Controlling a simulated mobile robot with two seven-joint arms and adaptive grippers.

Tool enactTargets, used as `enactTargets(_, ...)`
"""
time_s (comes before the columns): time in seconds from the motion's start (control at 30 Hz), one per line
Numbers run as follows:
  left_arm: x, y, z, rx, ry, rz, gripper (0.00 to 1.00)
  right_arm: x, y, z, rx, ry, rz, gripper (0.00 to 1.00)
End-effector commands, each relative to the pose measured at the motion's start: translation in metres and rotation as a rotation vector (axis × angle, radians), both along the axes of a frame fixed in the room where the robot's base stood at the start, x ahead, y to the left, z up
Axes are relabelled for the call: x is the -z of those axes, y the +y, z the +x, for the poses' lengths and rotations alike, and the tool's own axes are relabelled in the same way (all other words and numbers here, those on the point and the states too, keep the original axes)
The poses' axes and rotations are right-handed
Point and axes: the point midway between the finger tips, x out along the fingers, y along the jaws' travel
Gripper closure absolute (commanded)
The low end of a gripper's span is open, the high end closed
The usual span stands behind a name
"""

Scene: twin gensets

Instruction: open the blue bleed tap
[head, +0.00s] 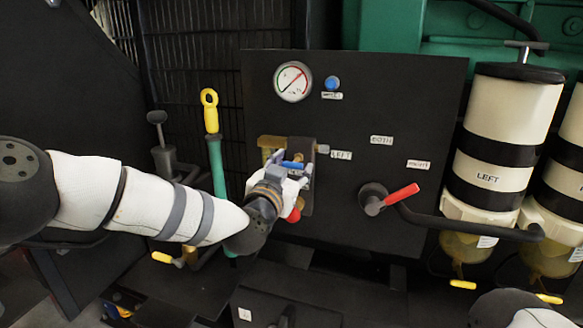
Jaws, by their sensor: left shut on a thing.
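The blue bleed tap (292,165) shows as a small blue lever in front of a brass fitting (272,143), left of the LEFT label on the black panel. My left gripper (298,172) is at it and shut on the blue lever. The fingers and wrist hide much of the tap, so its exact angle is hard to tell. A red knob (293,215) shows just below the gripper. My right gripper is out of view; only a piece of my right arm shows at the bottom right.
The black panel (400,90) carries a gauge (293,81), a blue button (332,83) and a red selector lever (401,194). A green hand pump lever with yellow grip (210,110) stands left. LEFT-labelled filter canister (508,120) stands right.

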Motion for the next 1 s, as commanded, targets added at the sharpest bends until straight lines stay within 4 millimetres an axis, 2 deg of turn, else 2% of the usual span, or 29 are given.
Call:
enactTargets(0.27, -0.0010, 0.0020, 0.0011, -0.005, 0.051, -0.169, 0.82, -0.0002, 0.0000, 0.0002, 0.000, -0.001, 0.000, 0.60)
enactTargets(1.0, 0.0014, 0.0021, 0.0013, -0.007, 0.268, -0.838, 0.82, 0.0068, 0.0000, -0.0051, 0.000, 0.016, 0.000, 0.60)
